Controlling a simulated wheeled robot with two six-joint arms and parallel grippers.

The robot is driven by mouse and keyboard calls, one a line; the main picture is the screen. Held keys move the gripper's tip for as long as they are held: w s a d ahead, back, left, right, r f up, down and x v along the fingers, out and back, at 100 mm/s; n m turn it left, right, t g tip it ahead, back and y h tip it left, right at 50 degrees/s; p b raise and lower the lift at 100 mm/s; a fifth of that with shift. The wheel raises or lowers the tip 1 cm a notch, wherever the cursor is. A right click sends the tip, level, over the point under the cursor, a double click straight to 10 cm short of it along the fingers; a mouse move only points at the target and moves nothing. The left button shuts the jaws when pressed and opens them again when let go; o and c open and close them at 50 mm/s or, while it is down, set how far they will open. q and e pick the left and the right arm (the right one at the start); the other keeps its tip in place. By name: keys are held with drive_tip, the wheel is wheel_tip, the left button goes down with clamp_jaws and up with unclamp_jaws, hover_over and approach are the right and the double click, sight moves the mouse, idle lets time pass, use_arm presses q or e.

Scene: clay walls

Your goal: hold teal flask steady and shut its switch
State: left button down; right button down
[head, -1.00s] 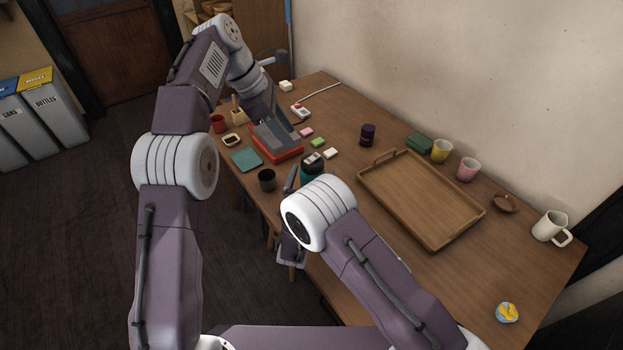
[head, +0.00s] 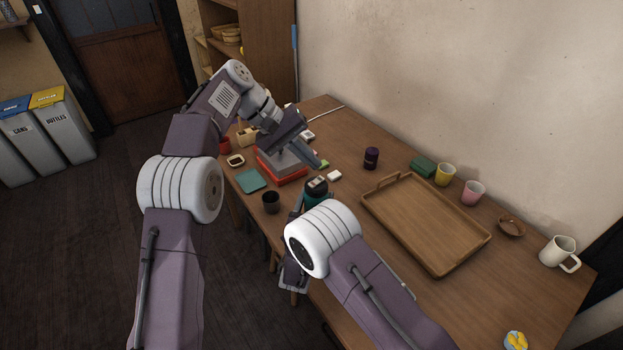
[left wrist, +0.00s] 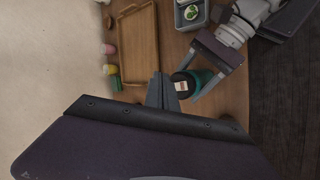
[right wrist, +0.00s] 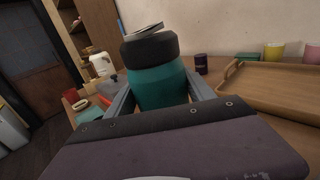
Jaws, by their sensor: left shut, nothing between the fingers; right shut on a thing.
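The teal flask (head: 316,198) has a black lid and stands upright at the table's near edge, partly hidden by my right arm in the head view. In the right wrist view the flask (right wrist: 160,88) sits between the fingers of my right gripper (right wrist: 158,100), which is shut on its body. On the lid a tilted plate, seemingly the switch (right wrist: 143,32), stands up at one side; a pale patch shows on the lid in the left wrist view. My left gripper (left wrist: 162,90) is shut and empty, its tips beside the lid in that picture; in the head view it is above and behind the flask.
A wooden tray (head: 374,207) lies to the right of the flask. A dark cup (head: 271,203), a teal square (head: 251,179) and a red box (head: 290,181) lie to the left. A purple jar (head: 371,158) and a white block (head: 334,176) stand behind it.

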use_arm(q)
drive_tip(key=s+d+m+h, duration=0.35)
drive_tip(key=m+h, duration=0.25)
drive_tip(key=m, duration=0.8)
drive_tip(key=s+a+f+n+t+y, duration=0.1)
drive_tip(key=a+f+n+t, duration=0.1)
drive_tip(key=a+t, duration=0.8)
drive_tip(key=shift+s+a+f+t, duration=0.3)
drive_tip(key=shift+a+f+t, duration=0.1)
drive_tip(key=shift+a, duration=0.3)
